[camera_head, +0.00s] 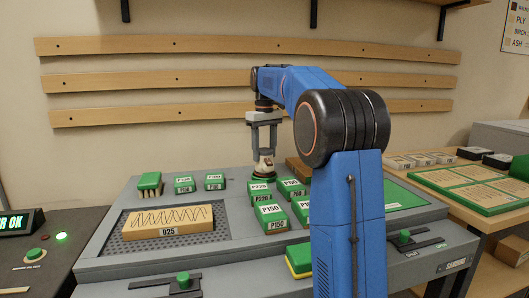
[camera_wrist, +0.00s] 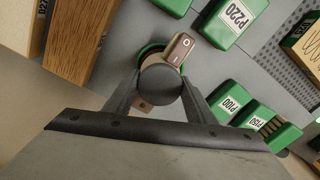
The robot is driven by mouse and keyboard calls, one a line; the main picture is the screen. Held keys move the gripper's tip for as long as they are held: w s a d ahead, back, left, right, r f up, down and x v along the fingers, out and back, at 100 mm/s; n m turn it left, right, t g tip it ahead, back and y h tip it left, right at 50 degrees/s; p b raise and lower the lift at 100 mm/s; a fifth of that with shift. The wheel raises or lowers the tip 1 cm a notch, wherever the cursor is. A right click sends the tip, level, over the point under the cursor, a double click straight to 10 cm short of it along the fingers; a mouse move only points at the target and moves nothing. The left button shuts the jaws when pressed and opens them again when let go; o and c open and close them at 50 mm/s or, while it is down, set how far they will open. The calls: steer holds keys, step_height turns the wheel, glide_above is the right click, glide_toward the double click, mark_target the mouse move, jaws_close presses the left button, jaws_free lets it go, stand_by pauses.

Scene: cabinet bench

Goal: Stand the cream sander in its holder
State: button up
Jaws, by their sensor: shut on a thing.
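The cream sander (camera_head: 265,167) is held upright in my gripper (camera_head: 264,142), over the back middle of the grey bench, behind the green P220 blocks. In the wrist view its dark round top (camera_wrist: 160,83) sits between the two fingers of my gripper (camera_wrist: 158,92), which are shut on it. Whether the sander touches anything beneath is hidden.
A wooden D25 block (camera_head: 168,221) lies on the perforated panel at left. A wooden block (camera_head: 298,169) stands just right of the sander. My arm hides part of the bench's right side.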

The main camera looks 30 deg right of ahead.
steer(key=shift+f, duration=0.9)
stand_by(0.5)
steer(key=o, duration=1.2)
step_height(320, 180, up, 17)
steer(key=shift+r, duration=0.15)
